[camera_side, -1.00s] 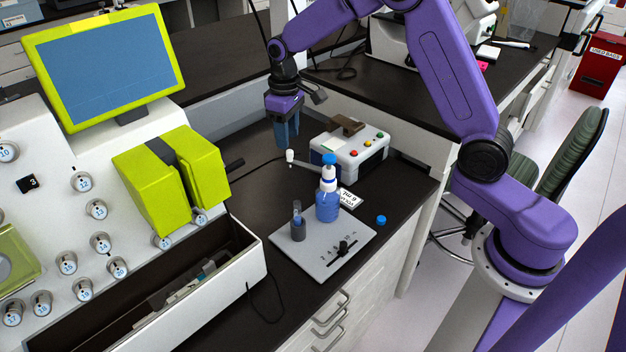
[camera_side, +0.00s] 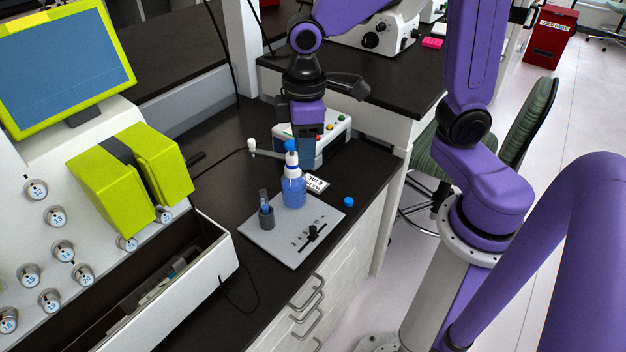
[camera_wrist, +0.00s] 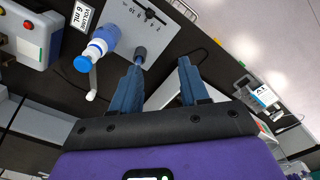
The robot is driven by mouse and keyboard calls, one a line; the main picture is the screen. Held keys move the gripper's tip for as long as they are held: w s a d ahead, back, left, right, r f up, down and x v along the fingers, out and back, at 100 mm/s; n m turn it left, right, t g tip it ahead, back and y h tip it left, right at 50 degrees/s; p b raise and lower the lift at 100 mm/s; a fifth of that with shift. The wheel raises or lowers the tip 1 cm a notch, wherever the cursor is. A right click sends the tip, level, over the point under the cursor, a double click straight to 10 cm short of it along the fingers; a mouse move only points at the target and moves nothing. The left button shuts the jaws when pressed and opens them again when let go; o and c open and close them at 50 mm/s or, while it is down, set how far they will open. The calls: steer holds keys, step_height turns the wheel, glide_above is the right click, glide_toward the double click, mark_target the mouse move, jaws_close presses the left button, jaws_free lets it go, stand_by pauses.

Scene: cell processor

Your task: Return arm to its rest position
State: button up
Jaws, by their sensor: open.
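My gripper (camera_side: 306,146) hangs from my purple arm above the bench, just behind the blue bottle in the side view. In the wrist view its two blue fingers (camera_wrist: 159,68) are apart, with nothing between them. The blue bottle (camera_side: 293,192) has a white neck and blue top and stands upright on a grey plate (camera_side: 270,238). It also shows in the wrist view (camera_wrist: 107,38), left of the fingers. Whether the fingers touch it cannot be told from the side view; in the wrist view they look apart.
A small dark holder with a tube (camera_side: 266,213) stands on the plate. A white button box (camera_side: 335,140) is behind my gripper. A loose blue cap (camera_side: 349,201) lies near the bench edge. The cell processor (camera_side: 130,180) with its green parts stands at left.

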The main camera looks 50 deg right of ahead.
steer(key=s+d+n, duration=0.1)
steer(key=s+d, duration=0.1)
steer(key=s, duration=0.5)
steer(key=s+d+n, duration=0.2)
steer(key=s+d, duration=0.1)
steer(key=s, duration=0.5)
steer(key=shift+s+d+n, duration=0.2)
steer(key=shift+s+n, duration=0.1)
